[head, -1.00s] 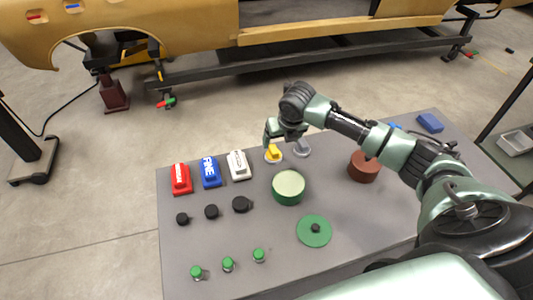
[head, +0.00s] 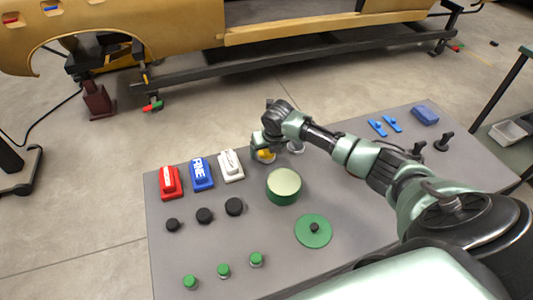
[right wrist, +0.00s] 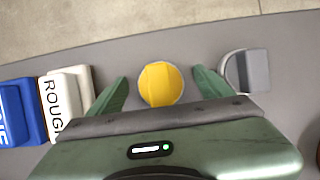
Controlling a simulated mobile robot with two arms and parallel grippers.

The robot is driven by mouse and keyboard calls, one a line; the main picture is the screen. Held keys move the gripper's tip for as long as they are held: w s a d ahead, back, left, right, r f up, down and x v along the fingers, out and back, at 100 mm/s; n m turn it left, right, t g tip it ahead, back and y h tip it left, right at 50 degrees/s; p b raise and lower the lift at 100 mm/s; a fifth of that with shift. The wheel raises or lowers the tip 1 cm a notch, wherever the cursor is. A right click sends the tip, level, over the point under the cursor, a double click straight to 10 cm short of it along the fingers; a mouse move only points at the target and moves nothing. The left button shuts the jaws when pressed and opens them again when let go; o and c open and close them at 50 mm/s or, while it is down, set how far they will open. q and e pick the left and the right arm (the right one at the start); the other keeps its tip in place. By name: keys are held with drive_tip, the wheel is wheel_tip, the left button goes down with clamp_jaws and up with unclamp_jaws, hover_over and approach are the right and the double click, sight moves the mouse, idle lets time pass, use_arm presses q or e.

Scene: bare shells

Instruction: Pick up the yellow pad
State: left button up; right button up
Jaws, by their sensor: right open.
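The yellow pad (right wrist: 160,84) is a round yellow piece with a raised ridge, on the grey table near its far edge. In the head view the yellow pad (head: 264,156) is partly hidden under my right gripper (head: 262,144). In the right wrist view my right gripper (right wrist: 160,90) is open, with one green finger on each side of the pad and a gap to each. It looks empty. My left gripper is not in view.
A white block (head: 231,164), a blue block (head: 201,174) and a red block (head: 170,182) stand left of the pad. A grey piece (right wrist: 246,70) lies close on its right. A green drum (head: 284,187) stands nearer.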

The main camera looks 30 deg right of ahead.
drive_tip(key=shift+c, duration=0.2)
drive_tip(key=c, duration=1.4)
wheel_tip(320, 180, up, 20)
drive_tip(key=shift+p, duration=0.3)
